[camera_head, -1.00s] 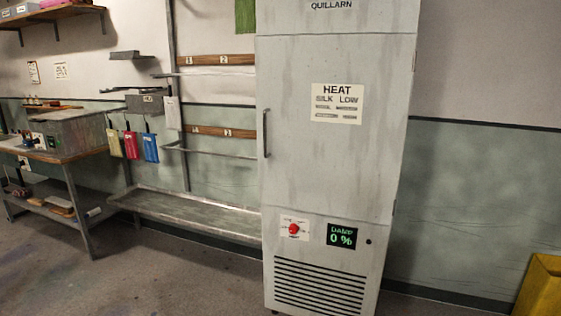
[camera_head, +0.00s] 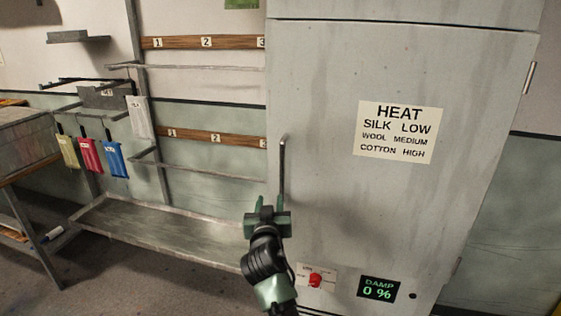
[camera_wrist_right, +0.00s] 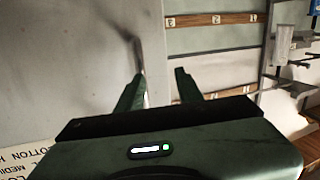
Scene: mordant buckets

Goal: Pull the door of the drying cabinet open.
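The drying cabinet's grey door (camera_head: 335,215) stands shut in the head view, with a thin upright metal handle (camera_head: 282,165) on its left edge. My right gripper (camera_head: 270,200) is open at the handle's lower end and covers that end. In the right wrist view, turned about upside down, the two fingers (camera_wrist_right: 159,74) are apart with nothing gripped between them. The handle (camera_wrist_right: 139,55) shows dim there beside the left-hand fingertip. I cannot tell if it touches. My left gripper is not in view.
A metal drying rack (camera_head: 150,225) with numbered wooden rails (camera_head: 200,138) stands close to the left of the cabinet. Coloured tags (camera_head: 90,157) hang beyond it. A bench (camera_head: 22,170) is at the far left. The cabinet's lower panel has a red knob (camera_head: 315,280) and a damp display (camera_head: 378,289).

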